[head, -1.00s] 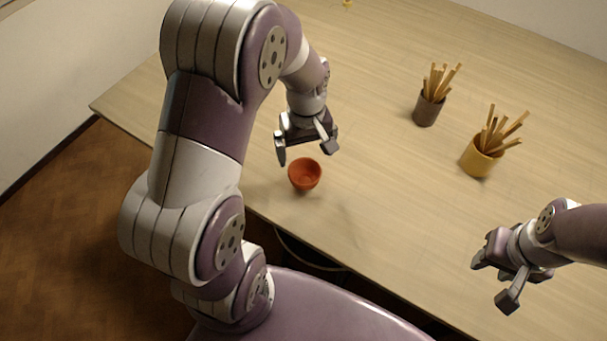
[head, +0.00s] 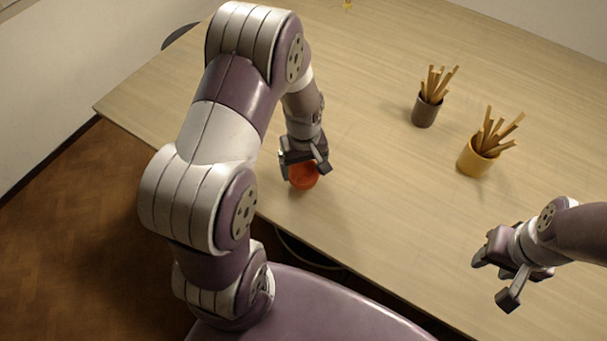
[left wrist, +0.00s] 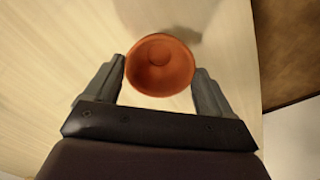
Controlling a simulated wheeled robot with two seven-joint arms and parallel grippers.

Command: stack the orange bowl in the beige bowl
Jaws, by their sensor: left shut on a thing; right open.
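The orange bowl (head: 304,177) sits upright near the table's front edge in the head view. My left gripper (head: 305,171) is down at the bowl and shut on it, with a finger on each side. In the left wrist view the orange bowl (left wrist: 160,66) lies between the two fingertips (left wrist: 160,76), its inside facing the camera. My right gripper (head: 494,279) is open and empty, at the right of the table. I see no beige bowl in either view.
A brown cup (head: 425,110) and a yellow cup (head: 474,160), both holding several wooden sticks, stand right of the bowl. A small yellow thing (head: 347,4) is at the far edge. The table (head: 390,235) between the grippers is clear.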

